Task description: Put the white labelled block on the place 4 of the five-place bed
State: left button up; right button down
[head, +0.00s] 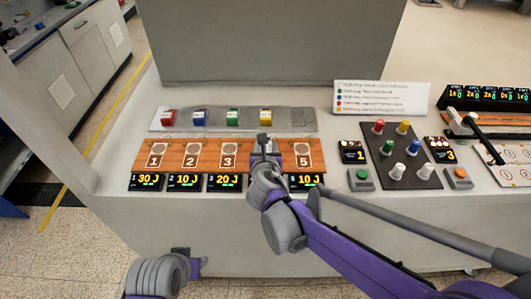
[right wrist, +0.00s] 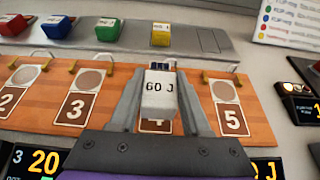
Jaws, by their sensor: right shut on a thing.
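The white block labelled "60 J" (right wrist: 159,95) is held between the fingers of my right gripper (right wrist: 160,105). In the right wrist view it hangs in front of place 4 (right wrist: 154,126), covering most of that place; I cannot tell whether it touches the bed. In the head view my right gripper (head: 263,143) is over the wooden five-place bed (head: 176,150), between places 3 (head: 228,155) and 5 (head: 303,155), and hides the block. My left gripper (head: 200,266) is low at the front, away from the bed; its fingers are unclear.
A grey rack (head: 302,118) behind the bed holds red, blue, green and yellow blocks; its rightmost slot is empty. Small displays (head: 184,182) line the bed's front. Wire hooks (right wrist: 88,67) stand behind the places. A dark panel of coloured knobs (head: 402,150) stands at right.

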jog(key=shift+f, duration=1.35)
jog(key=shift+f, duration=0.25)
jog(key=shift+c, duration=1.8)
grip_release()
jog(key=shift+r, duration=0.1)
jog(key=shift+r, duration=0.1)
